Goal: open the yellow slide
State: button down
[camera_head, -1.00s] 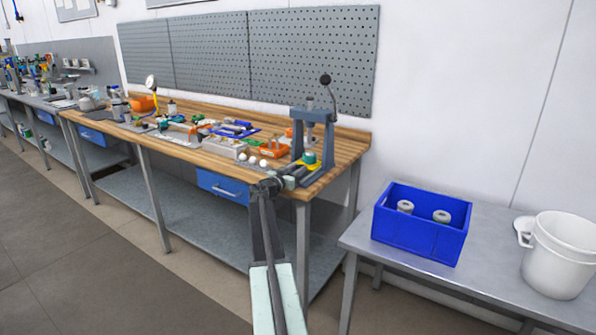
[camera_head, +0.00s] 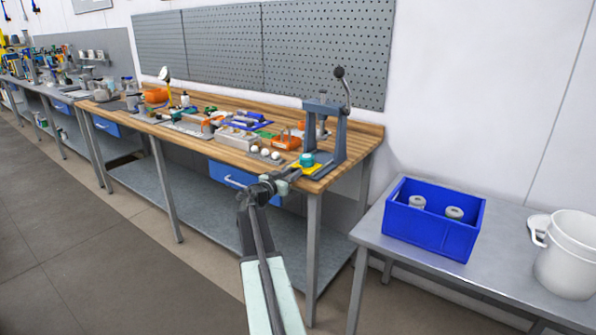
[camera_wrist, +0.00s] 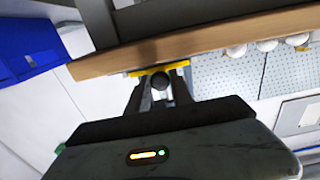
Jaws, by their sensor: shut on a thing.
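The yellow slide (camera_head: 313,168) lies at the foot of the blue-grey lever press (camera_head: 338,140), on the front right corner of the wooden workbench. A small green round piece (camera_head: 307,159) sits over it. In the wrist view, the slide's yellow edge (camera_wrist: 178,66) runs along the bench edge, with a dark round knob (camera_wrist: 160,80) in front. My gripper (camera_wrist: 159,90) is shut on that knob, one finger on each side. In the head view, my gripper (camera_head: 290,176) reaches the slide from the left. How far the slide is out is hard to tell.
White balls (camera_head: 264,152) and other small parts lie left of the press. A blue drawer (camera_head: 232,178) hangs under the bench. A blue crate (camera_head: 428,232) and white bucket (camera_head: 570,257) stand on the metal table (camera_head: 372,228) at right. Open floor lies at left.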

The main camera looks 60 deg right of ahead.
jog(key=c, duration=1.1)
grip_release()
jog(key=shift+c, duration=0.2)
jog(key=shift+a, duration=0.1)
jog(key=a, duration=0.7)
jog(key=shift+a, duration=0.3)
jog(key=shift+w, duration=0.1)
